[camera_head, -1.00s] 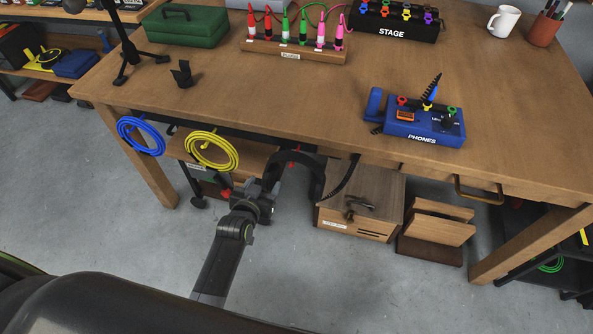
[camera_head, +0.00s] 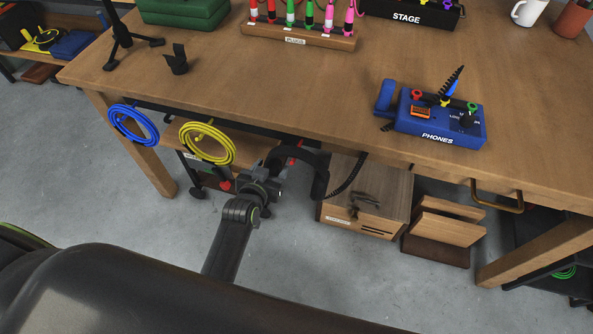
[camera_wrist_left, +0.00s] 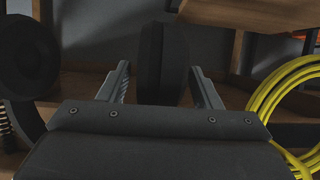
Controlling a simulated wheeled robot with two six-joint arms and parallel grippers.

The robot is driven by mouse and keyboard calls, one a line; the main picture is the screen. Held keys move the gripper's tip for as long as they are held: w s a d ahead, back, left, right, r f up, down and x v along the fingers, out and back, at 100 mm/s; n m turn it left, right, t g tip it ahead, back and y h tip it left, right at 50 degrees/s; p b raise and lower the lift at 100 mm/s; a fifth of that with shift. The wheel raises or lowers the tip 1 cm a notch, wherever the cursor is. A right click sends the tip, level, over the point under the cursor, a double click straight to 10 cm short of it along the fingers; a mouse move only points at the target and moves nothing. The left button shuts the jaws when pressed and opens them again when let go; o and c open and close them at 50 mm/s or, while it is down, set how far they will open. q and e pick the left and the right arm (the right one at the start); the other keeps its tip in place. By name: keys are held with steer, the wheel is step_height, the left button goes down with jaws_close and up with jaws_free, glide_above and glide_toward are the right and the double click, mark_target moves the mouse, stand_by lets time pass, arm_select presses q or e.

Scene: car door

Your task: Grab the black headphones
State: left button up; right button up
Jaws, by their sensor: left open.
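The black headphones (camera_head: 319,172) hang below the front edge of the table, with a coiled cord running down on their right. My left gripper (camera_head: 277,172) is beside them, under the table edge. In the left wrist view its two fingers (camera_wrist_left: 162,88) are apart. One dark ear cup (camera_wrist_left: 163,62) shows between or just beyond the fingertips; I cannot tell whether they touch it. Another round dark cup (camera_wrist_left: 25,58) is at the left of that view. Part of the headphones is hidden by the gripper in the head view. My right gripper is not in view.
The wooden table (camera_head: 290,95) overhangs the gripper. Blue (camera_head: 133,125) and yellow (camera_head: 207,143) cable coils hang left of it. A wooden box (camera_head: 366,205) stands to the right. The blue PHONES unit (camera_head: 437,120) is on the table. The floor in front is clear.

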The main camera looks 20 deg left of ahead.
arm_select(q)
steer(key=shift+c, duration=0.5)
steer(key=c, duration=0.9)
steer(key=shift+c, duration=1.2)
steer(key=shift+w+r, duration=0.1)
steer(key=shift+r, duration=0.05)
